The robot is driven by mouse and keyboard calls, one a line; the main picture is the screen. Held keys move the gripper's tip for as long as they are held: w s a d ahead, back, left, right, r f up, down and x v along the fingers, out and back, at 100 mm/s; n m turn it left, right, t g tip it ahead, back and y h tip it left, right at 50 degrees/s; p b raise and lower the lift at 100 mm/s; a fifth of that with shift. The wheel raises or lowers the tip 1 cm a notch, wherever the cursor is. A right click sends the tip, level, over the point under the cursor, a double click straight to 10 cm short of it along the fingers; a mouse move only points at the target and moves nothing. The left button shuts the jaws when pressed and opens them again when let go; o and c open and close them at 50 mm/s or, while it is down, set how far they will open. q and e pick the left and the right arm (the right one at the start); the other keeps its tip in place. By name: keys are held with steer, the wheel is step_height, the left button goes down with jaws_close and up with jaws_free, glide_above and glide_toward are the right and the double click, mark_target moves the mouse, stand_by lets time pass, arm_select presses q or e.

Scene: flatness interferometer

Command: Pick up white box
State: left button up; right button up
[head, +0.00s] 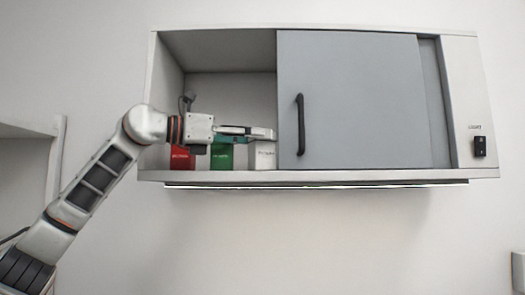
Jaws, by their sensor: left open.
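The white box (263,156) stands upright on the floor of the wall cabinet, beside the left edge of the grey sliding door. My left gripper (268,135) reaches into the cabinet's open left part from the left. Its fingers point right and overlap the top of the white box in the head view. The gripper is open; I cannot tell whether its fingers touch the box. My right gripper is not in view.
A green box (222,162) and a red box (182,158) stand left of the white box, partly behind my arm. The sliding door (360,100) with a black handle (300,125) covers the cabinet's right part. A black switch (479,146) is at far right.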

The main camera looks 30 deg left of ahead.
arm_select(q)
steer(key=shift+s+a, duration=0.1)
steer(key=shift+a, duration=0.05)
steer(key=c, duration=1)
steer(key=shift+r, duration=0.1)
